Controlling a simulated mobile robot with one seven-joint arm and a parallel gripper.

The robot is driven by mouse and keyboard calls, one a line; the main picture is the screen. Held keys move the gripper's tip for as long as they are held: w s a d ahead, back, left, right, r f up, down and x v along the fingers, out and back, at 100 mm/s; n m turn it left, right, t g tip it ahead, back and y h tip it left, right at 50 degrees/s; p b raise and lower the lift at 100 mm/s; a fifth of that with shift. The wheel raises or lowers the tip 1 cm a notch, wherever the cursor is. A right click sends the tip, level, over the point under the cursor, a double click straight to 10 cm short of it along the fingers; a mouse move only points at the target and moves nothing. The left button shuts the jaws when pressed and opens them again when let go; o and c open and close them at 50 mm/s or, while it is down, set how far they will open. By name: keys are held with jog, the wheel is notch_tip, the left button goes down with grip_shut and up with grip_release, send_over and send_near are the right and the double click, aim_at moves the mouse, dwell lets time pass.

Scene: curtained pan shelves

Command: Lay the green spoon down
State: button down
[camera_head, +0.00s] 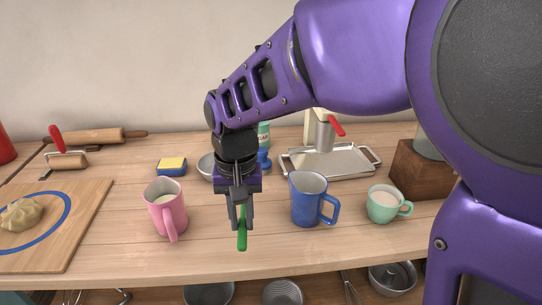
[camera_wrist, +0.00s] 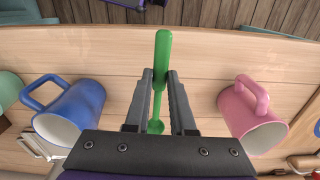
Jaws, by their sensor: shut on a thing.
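The green spoon (camera_head: 242,232) is held in my gripper (camera_head: 240,222), above the front part of the wooden counter. In the wrist view the spoon (camera_wrist: 162,60) runs between the two fingers (camera_wrist: 160,80), which are shut on its slim shaft. Its thick handle points toward the counter's front edge and its small bowl end lies back between the fingers. Whether the spoon touches the counter is hard to tell. The counter (camera_head: 270,255) is bare around the spoon.
A pink mug (camera_head: 167,212) stands left of my gripper and a blue mug (camera_head: 306,200) right of it. A green cup (camera_head: 384,205) is farther right. A cutting board (camera_head: 85,225) with dough lies at left. A metal tray (camera_head: 350,160), sponge (camera_head: 172,166) and bowl (camera_head: 206,167) stand behind.

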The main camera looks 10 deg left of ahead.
jog(key=shift+r, duration=0.15)
jog(key=shift+f+b, duration=1.9)
jog(key=shift+f, duration=1.5)
jog(key=c, duration=1.1)
grip_release()
jog(key=o, duration=0.6)
notch_tip(320, 180, up, 18)
jog(key=p, duration=0.3)
jog(key=shift+f+p, duration=0.25)
jog(key=shift+p, duration=0.1)
